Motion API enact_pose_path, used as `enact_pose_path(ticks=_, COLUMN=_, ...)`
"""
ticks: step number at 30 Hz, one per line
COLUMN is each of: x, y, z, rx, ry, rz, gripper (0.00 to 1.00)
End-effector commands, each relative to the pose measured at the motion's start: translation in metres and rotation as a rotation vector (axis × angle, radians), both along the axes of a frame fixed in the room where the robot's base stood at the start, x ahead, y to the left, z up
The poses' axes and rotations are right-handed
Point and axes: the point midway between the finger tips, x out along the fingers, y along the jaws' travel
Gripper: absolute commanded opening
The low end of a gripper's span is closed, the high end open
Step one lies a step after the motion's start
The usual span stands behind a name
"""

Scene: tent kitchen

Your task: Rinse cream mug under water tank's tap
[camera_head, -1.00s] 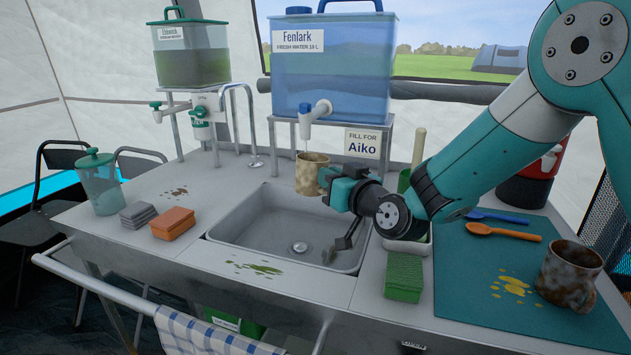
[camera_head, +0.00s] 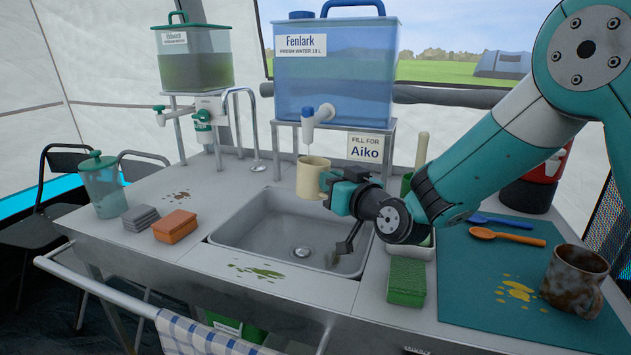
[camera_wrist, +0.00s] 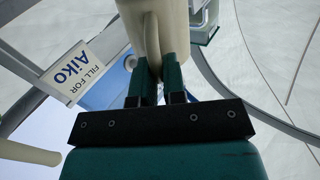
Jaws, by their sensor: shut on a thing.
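The cream mug (camera_head: 311,177) is upright above the back of the sink (camera_head: 226,228), below the tap (camera_head: 312,117) of the blue Fenlark water tank (camera_head: 335,75). Its visible side looks plain cream and clean. My gripper (camera_head: 328,184) is shut on the mug's handle from the right. In the wrist view, the two green fingers (camera_wrist: 158,80) close around the handle of the mug (camera_wrist: 155,25). The inside of the mug is hidden, and I cannot make out a water stream.
A brown-stained mug (camera_head: 574,280) stands on the teal mat (camera_head: 470,305) at right. A green sponge (camera_head: 406,281) sits right of the sink. Orange (camera_head: 175,226) and grey sponges (camera_head: 140,217) lie at left. A second tank (camera_head: 195,60) with a tap stands at back left.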

Motion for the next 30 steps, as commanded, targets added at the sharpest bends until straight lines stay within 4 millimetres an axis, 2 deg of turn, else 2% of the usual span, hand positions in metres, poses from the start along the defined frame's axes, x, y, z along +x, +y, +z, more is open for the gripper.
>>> enact_pose_path(ticks=8, x=-0.005, y=0.002, z=0.000, rx=0.002, ry=0.000, rz=0.002, gripper=0.00)
enact_pose_path(ticks=30, x=-0.065, y=0.016, z=-0.001, rx=-0.001, ry=0.011, rz=0.006, gripper=0.00)
